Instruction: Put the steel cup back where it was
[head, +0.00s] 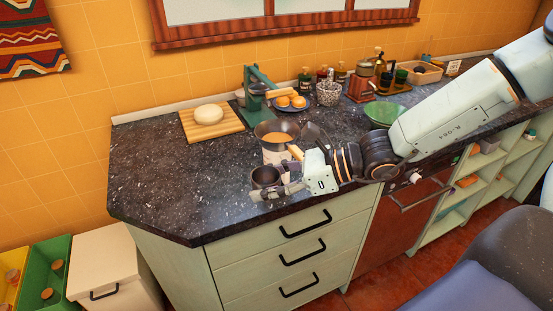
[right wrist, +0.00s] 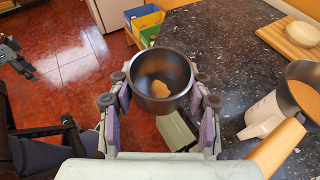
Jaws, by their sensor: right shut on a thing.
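The steel cup (head: 265,177) is a dark grey, open-topped cup near the counter's front edge in the head view. In the right wrist view the cup (right wrist: 160,62) is between my two fingers, mouth toward the camera, with a tan patch at its bottom. My right gripper (head: 279,191) is shut on the cup; its fingers also show on both sides of it in the right wrist view (right wrist: 160,104). The cup looks roughly upright. How far it is above the counter is hard to tell.
A dough board (head: 231,128), green press (head: 258,88) and blue plate (head: 276,105) are farther back. The dark counter (head: 165,190) is clear at left and front left.

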